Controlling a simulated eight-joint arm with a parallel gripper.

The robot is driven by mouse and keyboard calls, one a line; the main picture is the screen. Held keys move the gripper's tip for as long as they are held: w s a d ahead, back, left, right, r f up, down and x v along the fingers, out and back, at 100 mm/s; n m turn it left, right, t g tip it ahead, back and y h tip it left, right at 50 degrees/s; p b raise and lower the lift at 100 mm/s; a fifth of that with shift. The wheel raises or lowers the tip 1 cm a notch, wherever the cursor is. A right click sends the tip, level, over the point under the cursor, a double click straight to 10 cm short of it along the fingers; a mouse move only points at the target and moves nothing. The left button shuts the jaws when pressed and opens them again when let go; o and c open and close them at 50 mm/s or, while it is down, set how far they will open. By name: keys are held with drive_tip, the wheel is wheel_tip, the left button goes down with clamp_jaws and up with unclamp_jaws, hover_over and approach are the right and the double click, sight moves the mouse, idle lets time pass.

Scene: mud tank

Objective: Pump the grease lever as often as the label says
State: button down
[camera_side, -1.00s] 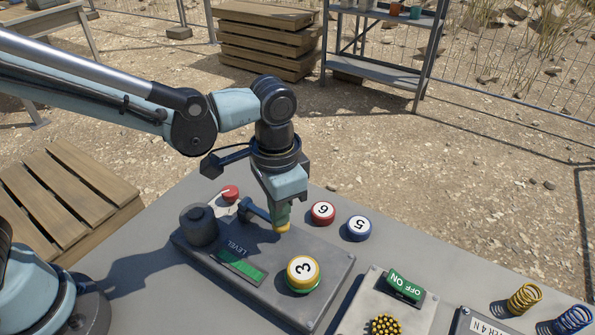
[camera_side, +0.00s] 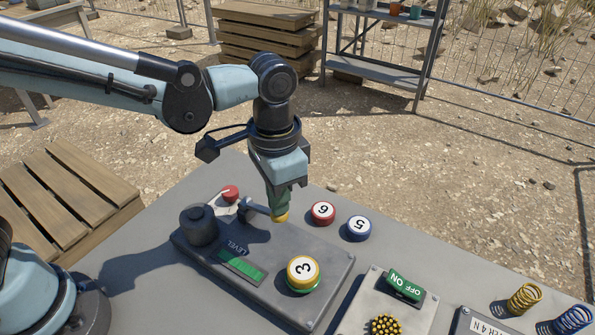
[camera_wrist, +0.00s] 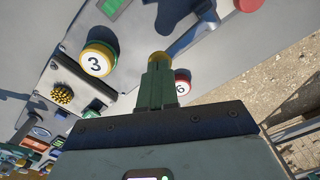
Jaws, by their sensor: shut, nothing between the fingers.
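The grease lever (camera_side: 258,208) is a grey-blue bar on the grey pump box (camera_side: 320,262). A yellow knob (camera_side: 280,217) is at its right end; it also shows in the wrist view (camera_wrist: 160,57). My gripper (camera_side: 279,208) is shut with its green fingertips over the knob, holding nothing. I cannot tell whether they touch it. A round disc marked 3 (camera_side: 303,269), white with yellow and green rims, sits on the box. It also shows in the wrist view (camera_wrist: 96,62). A LEVEL gauge (camera_side: 242,266) shows a green bar.
A black cylinder (camera_side: 199,226) and a red button (camera_side: 230,194) are at the box's left end. Loose discs marked 6 (camera_side: 323,212) and 5 (camera_side: 358,228) lie behind it. An OFF/ON switch (camera_side: 404,286) and springs (camera_side: 525,298) are to the right.

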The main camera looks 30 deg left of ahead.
drive_tip(key=shift+f, duration=1.65)
drive_tip(key=shift+r, duration=3.7)
drive_tip(key=shift+a, duration=0.1)
drive_tip(key=s+a+n+t, duration=0.1)
drive_tip(key=a+n+t, duration=0.2)
drive_tip(key=a, duration=0.6)
drive_tip(key=s+a+n+t, duration=0.2)
drive_tip(key=a+n+t, duration=0.1)
drive_tip(key=a, duration=0.7)
drive_tip(key=shift+s+a+t, duration=0.25)
drive_tip(key=shift+t, duration=0.35)
